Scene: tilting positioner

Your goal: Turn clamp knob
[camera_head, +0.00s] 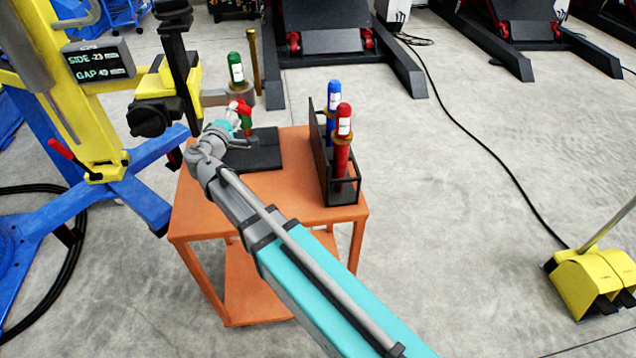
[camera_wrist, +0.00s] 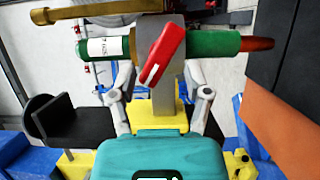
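The red clamp knob (camera_wrist: 162,55), a bar-shaped handle, sits on the front of a grey clamp (camera_wrist: 166,95) in the wrist view, slanted across it. The clamp holds a green cylinder (camera_wrist: 213,44) with a white label; the cylinder's top also shows in the head view (camera_head: 236,72). The red knob shows small in the head view (camera_head: 243,107), partly hidden by my gripper. My gripper (camera_wrist: 162,80) is open, its fingers apart on either side of the clamp and knob. I cannot tell whether they touch it.
A yellow positioner column (camera_head: 70,110) with a display (camera_head: 98,60) reading SIDE -23 and GAP 49 stands left. An orange table (camera_head: 290,150) below carries a dark plate (camera_head: 255,155) and a black rack (camera_head: 343,195) with blue (camera_head: 333,90) and red (camera_head: 342,125) cylinders.

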